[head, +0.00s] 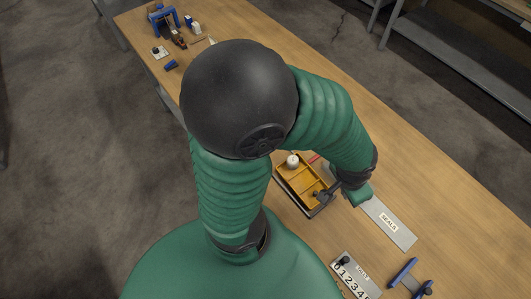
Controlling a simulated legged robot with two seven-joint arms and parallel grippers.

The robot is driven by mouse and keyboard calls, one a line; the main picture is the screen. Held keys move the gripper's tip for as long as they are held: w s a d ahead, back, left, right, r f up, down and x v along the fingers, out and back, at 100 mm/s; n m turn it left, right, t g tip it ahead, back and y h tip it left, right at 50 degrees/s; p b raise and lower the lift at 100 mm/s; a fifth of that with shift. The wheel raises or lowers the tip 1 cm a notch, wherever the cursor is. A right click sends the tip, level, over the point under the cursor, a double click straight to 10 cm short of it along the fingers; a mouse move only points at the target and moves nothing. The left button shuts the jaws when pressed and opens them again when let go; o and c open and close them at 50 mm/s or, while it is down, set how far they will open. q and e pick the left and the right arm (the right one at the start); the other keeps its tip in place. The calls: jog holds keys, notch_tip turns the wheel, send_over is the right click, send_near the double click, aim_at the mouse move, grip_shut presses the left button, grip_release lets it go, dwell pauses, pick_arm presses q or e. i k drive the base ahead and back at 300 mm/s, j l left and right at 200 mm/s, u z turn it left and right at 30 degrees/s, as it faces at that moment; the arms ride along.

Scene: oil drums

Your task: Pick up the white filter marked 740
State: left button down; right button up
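A small white cylinder (293,161), which looks like a filter, stands at the far end of a yellow tray (292,179) with low walls. No number can be read on it from here. My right gripper is not in view.
A grey plate marked SEALS (388,222) lies right of the tray. A numbered plate (355,276) and a blue-ended tool (411,279) lie at the near edge. A blue frame (163,19) and small parts stand at the far end. The table's right side is clear.

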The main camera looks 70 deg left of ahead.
aim_at(292, 160)
jog(key=j+u, duration=0.1)
jog(key=u, duration=0.4)
jog(key=k+j+u, duration=0.1)
jog(key=u, duration=0.4)
jog(key=j+u, duration=0.1)
jog(key=u, duration=0.35)
